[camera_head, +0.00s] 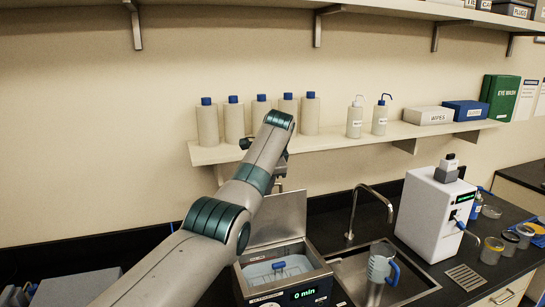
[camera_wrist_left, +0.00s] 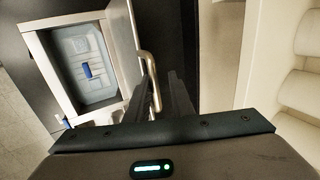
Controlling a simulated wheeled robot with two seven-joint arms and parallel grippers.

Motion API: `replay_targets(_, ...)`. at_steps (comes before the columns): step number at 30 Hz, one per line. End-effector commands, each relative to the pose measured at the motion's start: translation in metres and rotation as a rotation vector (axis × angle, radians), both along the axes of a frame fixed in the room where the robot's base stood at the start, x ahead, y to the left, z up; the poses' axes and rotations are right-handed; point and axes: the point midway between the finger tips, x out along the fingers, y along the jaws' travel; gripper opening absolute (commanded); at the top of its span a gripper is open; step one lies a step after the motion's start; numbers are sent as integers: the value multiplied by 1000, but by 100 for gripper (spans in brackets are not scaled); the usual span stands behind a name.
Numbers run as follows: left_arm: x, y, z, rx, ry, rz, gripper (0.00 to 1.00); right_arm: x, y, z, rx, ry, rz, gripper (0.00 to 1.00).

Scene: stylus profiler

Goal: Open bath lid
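The bath (camera_head: 313,277) stands at the lower middle of the head view, with a "0 min" display on its front. Its metal lid (camera_head: 277,217) stands raised at the back edge, and the basin is uncovered. In the left wrist view the lid (camera_wrist_left: 124,45) shows nearly edge-on beside the bath (camera_wrist_left: 57,85). A curved metal bar (camera_wrist_left: 153,82) shows on the lid's far side, by the dark fingers of my left gripper (camera_wrist_left: 168,92). Whether the fingers grip it is unclear. In the head view my forearm hides most of that gripper. My right gripper is out of view.
A blue-handled piece (camera_head: 279,266) is inside the bath. A sink (camera_head: 345,268) with a tap (camera_head: 354,213) and a jug (camera_head: 379,266) is at the right. A white instrument (camera_head: 425,215) stands beyond it. A shelf (camera_head: 340,139) with bottles hangs behind my arm.

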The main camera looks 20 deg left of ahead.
Motion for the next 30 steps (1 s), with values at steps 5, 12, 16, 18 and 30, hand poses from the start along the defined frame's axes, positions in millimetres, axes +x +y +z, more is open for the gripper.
replay_targets(5,-10,-6,15,0,5,0,28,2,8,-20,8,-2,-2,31)
replay_targets(12,-26,-18,60,1,-6,-1,28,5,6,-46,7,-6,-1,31)
replay_targets(16,-36,-25,86,2,-8,-1,28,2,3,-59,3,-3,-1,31)
replay_targets(18,-41,-28,99,2,-8,-1,28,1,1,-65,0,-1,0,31)
replay_targets(30,-61,-40,150,4,-10,0,28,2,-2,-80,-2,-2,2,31)
